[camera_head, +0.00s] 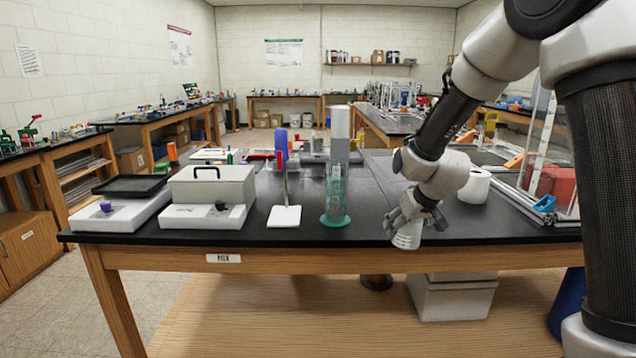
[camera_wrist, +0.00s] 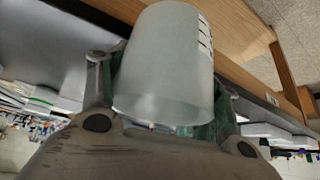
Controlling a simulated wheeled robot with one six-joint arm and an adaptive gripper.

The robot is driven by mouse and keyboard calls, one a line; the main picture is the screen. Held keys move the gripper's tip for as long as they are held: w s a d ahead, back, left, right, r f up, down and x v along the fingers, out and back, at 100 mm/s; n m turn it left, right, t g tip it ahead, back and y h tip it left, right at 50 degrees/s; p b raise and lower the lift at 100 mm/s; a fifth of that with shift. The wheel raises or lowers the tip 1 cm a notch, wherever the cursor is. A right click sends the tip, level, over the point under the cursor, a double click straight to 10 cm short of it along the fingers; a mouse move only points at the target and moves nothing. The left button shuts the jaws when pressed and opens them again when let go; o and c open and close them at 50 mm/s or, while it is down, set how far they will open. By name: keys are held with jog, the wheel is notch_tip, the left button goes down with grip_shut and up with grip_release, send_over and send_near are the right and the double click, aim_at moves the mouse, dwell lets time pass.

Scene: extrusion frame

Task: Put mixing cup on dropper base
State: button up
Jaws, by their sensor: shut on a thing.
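The mixing cup (camera_head: 408,235) is a pale, translucent cup, held in front of the black table's front edge. My gripper (camera_head: 424,218) is shut on it. In the wrist view the cup (camera_wrist: 165,60) fills the space between the fingers, with dark marks on its side. A stand with a white square base (camera_head: 284,216), a thin post and blue and red parts on top is on the table to the left. It may be the dropper base, but its name cannot be read. My gripper is to its right, apart from it.
A clear cylinder with a green foot (camera_head: 335,220) stands between the white base and my gripper. A grey box with a handle (camera_head: 212,186) and a black tray (camera_head: 130,187) are at left. A white roll (camera_head: 474,188) and a metal frame are at right.

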jog(key=s+d+f+m+h, duration=0.1)
jog(key=s+d+f, duration=0.2)
jog(key=f, duration=0.3)
jog(key=s+d+f+m, duration=0.2)
jog(key=s+d+f, duration=0.1)
jog(key=f, duration=0.4)
jog(key=shift+s+d+h, duration=0.2)
jog(key=shift+s+h, duration=0.1)
jog(key=shift+h, duration=0.1)
